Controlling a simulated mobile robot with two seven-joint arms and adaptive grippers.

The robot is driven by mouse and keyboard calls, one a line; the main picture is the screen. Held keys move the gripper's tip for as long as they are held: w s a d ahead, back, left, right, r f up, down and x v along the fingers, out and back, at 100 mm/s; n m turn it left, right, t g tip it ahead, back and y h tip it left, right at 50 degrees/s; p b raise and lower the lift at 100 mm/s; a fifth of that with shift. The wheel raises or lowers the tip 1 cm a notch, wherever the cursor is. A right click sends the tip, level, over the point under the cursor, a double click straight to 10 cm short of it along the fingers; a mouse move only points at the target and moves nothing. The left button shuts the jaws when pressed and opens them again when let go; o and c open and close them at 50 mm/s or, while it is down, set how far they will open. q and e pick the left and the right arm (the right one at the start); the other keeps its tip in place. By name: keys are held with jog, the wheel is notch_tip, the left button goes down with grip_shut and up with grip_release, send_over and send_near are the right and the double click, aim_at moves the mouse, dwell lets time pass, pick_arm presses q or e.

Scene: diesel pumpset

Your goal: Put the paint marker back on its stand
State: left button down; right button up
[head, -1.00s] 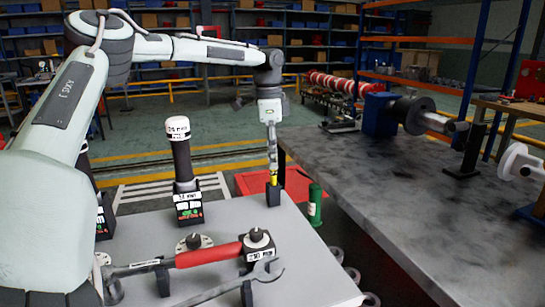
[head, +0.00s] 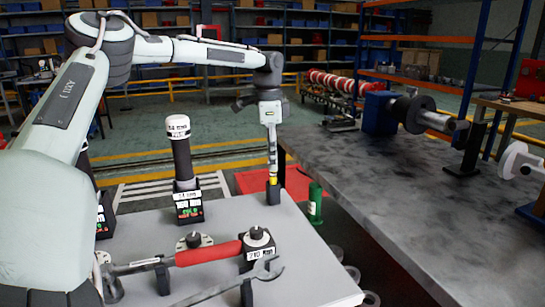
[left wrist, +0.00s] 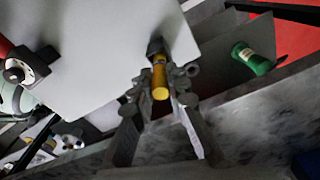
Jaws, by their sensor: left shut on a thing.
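The paint marker shows as a short yellow piece (head: 272,181) below my left gripper (head: 272,168) in the head view. In the left wrist view the yellow marker (left wrist: 160,78) lies between the fingers of my left gripper (left wrist: 160,92), which is shut on it. The stand is a small black block (head: 273,195) near the table's far right corner. It also shows in the left wrist view as a dark holder (left wrist: 156,47). The marker's lower end meets the stand's top; how deep it sits I cannot tell. My right gripper is not in view.
A green cylinder (head: 315,203) stands just right of the stand, beyond the light table's edge (head: 325,262). A black, white-capped tool (head: 181,155), a red-handled tool (head: 208,254) and a wrench (head: 230,287) sit on holders. A dark bench (head: 420,200) is at right.

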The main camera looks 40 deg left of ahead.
pick_arm(q)
jog(key=shift+f, duration=0.65)
jog(key=c, duration=1.4)
grip_release()
jog(key=r, duration=1.2)
jog(key=shift+s+a, duration=0.25)
